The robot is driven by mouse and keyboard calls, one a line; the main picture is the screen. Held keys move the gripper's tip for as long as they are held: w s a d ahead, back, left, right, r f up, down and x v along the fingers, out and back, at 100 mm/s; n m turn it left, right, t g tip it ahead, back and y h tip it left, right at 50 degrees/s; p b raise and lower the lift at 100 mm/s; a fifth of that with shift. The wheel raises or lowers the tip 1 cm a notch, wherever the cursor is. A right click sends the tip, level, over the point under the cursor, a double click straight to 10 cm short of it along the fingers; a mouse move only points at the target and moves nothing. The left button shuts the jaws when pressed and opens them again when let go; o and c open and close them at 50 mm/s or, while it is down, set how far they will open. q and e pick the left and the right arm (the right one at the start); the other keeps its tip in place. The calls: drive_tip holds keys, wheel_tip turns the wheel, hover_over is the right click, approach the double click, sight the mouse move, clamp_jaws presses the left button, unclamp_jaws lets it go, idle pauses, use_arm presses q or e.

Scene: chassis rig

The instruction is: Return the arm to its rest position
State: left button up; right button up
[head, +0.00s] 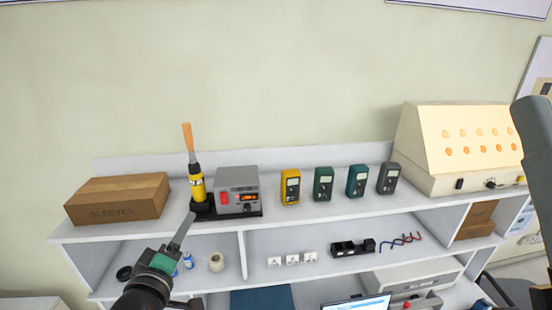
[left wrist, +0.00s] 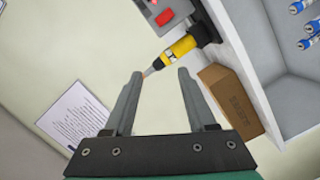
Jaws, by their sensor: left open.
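My left gripper (head: 186,222) is in front of the shelf at the lower left in the head view, with its fingers pointing up. In the left wrist view its two fingers (left wrist: 158,85) are spread apart with nothing between them. A yellow and black tool with an orange tip (head: 196,186) stands upright on the top shelf behind the gripper. It also shows beyond the fingertips in the left wrist view (left wrist: 180,48), apparently apart from them. My right gripper is not in view; a grey link at the right edge looks like part of my own body.
The top shelf holds a cardboard box (head: 118,198), a grey station (head: 238,190), several meters and a cream panel box (head: 459,145). Small items, including a black holder (head: 353,248), sit on the lower shelf (head: 300,276). The wall space above is clear.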

use_arm(q)
drive_tip(key=s+d+r+m+t, duration=0.1)
drive_tip(key=s+r+m+t, duration=0.15)
drive_tip(key=r, duration=0.55)
drive_tip(key=s+d+r+m+t, duration=0.1)
drive_tip(key=s+r+t, duration=0.15)
drive_tip(key=r, duration=0.45)
drive_tip(key=s+r+m+t+h, duration=0.2)
drive_tip(key=s+r+m+t, duration=0.3)
drive_tip(key=s+r+m, duration=0.4)
drive_tip(key=shift+s+d+r, duration=0.4)
drive_tip(key=shift+s+r, duration=2.9)
drive_tip(key=shift+s, duration=0.8)
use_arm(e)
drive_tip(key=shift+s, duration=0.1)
